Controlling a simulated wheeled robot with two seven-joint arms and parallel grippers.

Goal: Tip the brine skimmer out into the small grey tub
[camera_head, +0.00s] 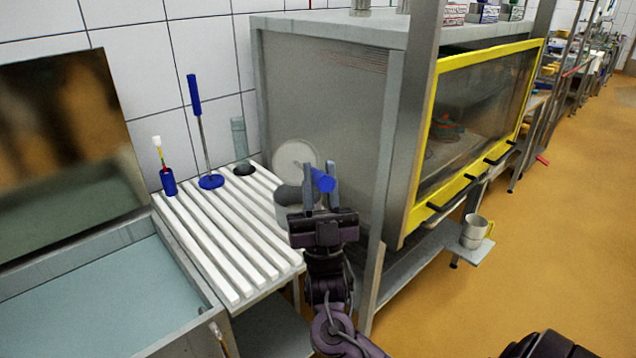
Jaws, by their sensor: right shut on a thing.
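My right gripper (320,187) is shut on a blue handle (323,179), held above the right side of the white slatted rack. A pale round disc (295,157), which looks like the head of the brine skimmer, shows just behind and left of the fingers. Its face is turned toward me, and I cannot make out anything on it. The small grey tub (287,196) stands below the disc on the rack, partly hidden by my gripper. I cannot tell whether disc and tub touch. My left gripper is not in view.
A basin of pale liquid (100,310) lies left of the slatted rack (207,243). On the rack stand a blue-handled plunger-like tool (200,130), a blue holder (168,181) and a grey cylinder (239,140). A steel cabinet (320,100) rises close behind my gripper. A metal mug (474,232) stands at right.

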